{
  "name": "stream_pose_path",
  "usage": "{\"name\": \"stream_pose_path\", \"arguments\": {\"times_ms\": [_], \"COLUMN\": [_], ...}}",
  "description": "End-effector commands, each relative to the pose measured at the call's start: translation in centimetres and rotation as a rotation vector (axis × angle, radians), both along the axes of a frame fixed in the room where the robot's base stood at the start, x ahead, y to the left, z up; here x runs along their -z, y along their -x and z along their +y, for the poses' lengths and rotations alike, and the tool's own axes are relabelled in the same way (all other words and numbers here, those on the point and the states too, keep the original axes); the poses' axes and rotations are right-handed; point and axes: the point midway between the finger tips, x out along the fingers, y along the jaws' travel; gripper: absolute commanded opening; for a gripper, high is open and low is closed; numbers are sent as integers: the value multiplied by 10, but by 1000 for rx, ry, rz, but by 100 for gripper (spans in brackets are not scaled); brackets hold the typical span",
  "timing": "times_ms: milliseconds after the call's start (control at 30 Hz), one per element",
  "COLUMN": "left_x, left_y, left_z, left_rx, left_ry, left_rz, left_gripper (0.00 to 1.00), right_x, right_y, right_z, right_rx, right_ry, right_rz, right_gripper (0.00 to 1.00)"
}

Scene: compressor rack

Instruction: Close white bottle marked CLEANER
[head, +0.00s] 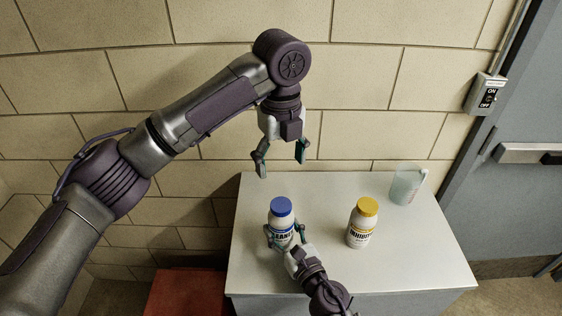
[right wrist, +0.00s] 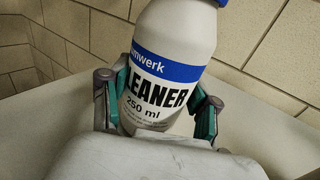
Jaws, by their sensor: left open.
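The white bottle marked CLEANER (head: 283,224) stands upright on the cabinet top, with a blue cap (head: 281,206) on its mouth. Its blue-banded label fills the middle of the right wrist view (right wrist: 160,80), where only an edge of the cap shows. My right gripper (head: 282,240) has its fingers on both sides of the bottle's lower body, shut on it; its teal pads (right wrist: 163,110) lie against the sides in the right wrist view. My left gripper (head: 281,161) is open and empty, pointing down above and slightly behind the cap, clear of it.
A white bottle with a yellow cap (head: 362,224) stands to the right on the light cabinet top (head: 400,262). A translucent beaker (head: 407,185) is at the back right. A brick wall rises behind. A red object (head: 187,293) sits low at the left.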

Motion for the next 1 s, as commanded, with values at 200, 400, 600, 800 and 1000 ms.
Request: {"name": "stream_pose_path", "arguments": {"times_ms": [200, 400, 600, 800, 1000], "left_x": [0, 1, 1, 1, 1], "left_y": [0, 0, 0, 0, 0], "left_z": [0, 0, 0, 0, 0], "left_rx": [0, 0, 0, 0, 0], "left_ry": [0, 0, 0, 0, 0], "left_rz": [0, 0, 0, 0, 0], "left_gripper": [78, 78, 78, 78, 78], "right_x": [0, 0, 1, 2, 1], "right_y": [0, 0, 11, 47, 83], "right_z": [0, 0, -6, -24, -43], "right_rx": [0, 0, 1, 1, 2], "right_ry": [0, 0, 1, 0, 0], "right_rz": [0, 0, 0, 4, 4], "right_gripper": [89, 89, 89, 89, 89]}}
